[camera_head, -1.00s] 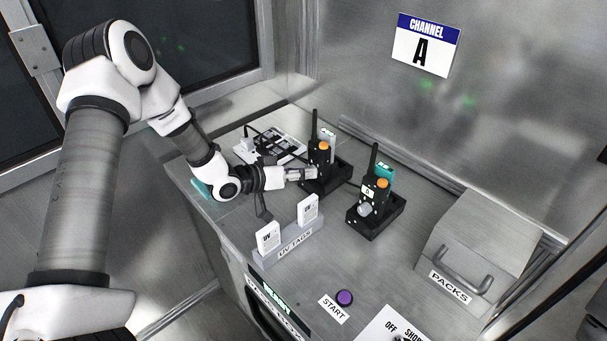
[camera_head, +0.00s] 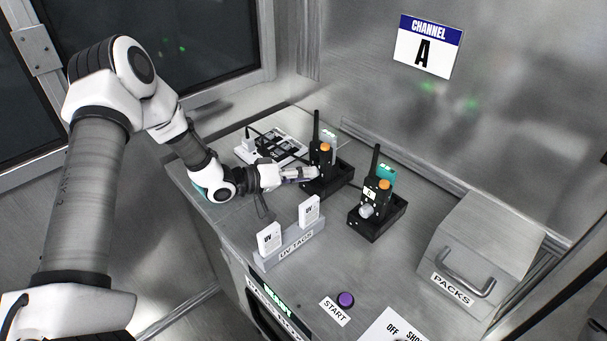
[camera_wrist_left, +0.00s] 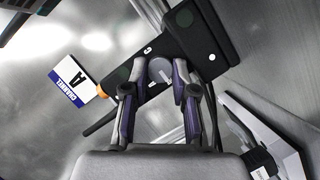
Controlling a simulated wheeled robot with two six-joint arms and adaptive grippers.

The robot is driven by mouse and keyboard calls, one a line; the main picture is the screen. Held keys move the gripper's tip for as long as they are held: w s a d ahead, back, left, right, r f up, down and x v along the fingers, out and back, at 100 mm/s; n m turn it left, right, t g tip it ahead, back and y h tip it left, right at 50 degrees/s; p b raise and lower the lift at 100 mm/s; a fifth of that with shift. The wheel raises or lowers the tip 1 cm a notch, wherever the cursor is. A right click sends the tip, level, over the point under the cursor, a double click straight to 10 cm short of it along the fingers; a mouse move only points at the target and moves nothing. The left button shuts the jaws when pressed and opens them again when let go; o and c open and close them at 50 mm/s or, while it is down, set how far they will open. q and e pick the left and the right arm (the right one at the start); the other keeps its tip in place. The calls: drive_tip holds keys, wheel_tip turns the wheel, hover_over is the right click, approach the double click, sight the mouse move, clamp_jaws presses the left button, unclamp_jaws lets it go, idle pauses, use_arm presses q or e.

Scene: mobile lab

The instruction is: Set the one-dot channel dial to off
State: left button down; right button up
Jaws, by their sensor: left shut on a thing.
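The left radio (camera_head: 320,158), black with an orange knob, stands upright in a black cradle (camera_head: 336,184). Its round grey dial (camera_wrist_left: 160,69) shows in the left wrist view, with one white dot (camera_wrist_left: 211,57) on the black body nearby. My left gripper (camera_head: 308,173) reaches the front of this radio. In the left wrist view my left gripper (camera_wrist_left: 161,72) has its fingertips on either side of the dial, shut on it. The fingers hide the dial in the head view. My right gripper is in neither view.
A second radio (camera_head: 376,190) with a pale dial stands in its cradle to the right. The UV tags holder (camera_head: 290,246) is in front of my left gripper. A purple start button (camera_head: 346,299) and a packs box (camera_head: 480,240) are further right.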

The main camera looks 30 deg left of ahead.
use_arm(q)
drive_tip(key=c, duration=0.9)
unclamp_jaws()
drive_tip(key=v, duration=0.6)
drive_tip(key=shift+s+a+r, duration=0.1)
drive_tip(key=shift+s+a, duration=0.1)
drive_tip(key=shift+a, duration=0.1)
drive_tip(key=shift+s+a+r, duration=0.1)
drive_tip(key=shift+s+a, duration=0.2)
drive_tip(key=shift+s, duration=0.2)
